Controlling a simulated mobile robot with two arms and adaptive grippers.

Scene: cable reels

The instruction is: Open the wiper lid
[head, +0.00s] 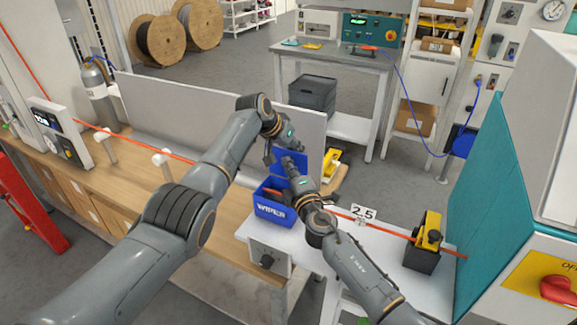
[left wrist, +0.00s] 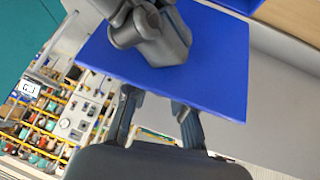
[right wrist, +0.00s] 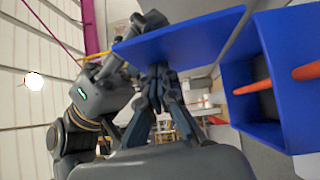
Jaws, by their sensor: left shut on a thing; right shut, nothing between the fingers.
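The blue wiper box (head: 272,212), with "WIPER" on its front, sits at the corner of the white bench. The orange cable (right wrist: 300,72) runs through it. Its blue lid (head: 290,162) stands raised, clear of the box opening, and spans much of the left wrist view (left wrist: 215,65). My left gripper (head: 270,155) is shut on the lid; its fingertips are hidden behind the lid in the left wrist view. My right gripper (right wrist: 157,78) is shut and empty, its fingertips close to the lid's face; I cannot tell whether they touch.
A yellow-and-black device (head: 425,243) stands on the white bench (head: 385,260) at right, by a "2.5" sign (head: 363,213). A grey panel (head: 185,115) rises behind the wooden bench (head: 120,175). A teal machine (head: 495,190) bounds the right side.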

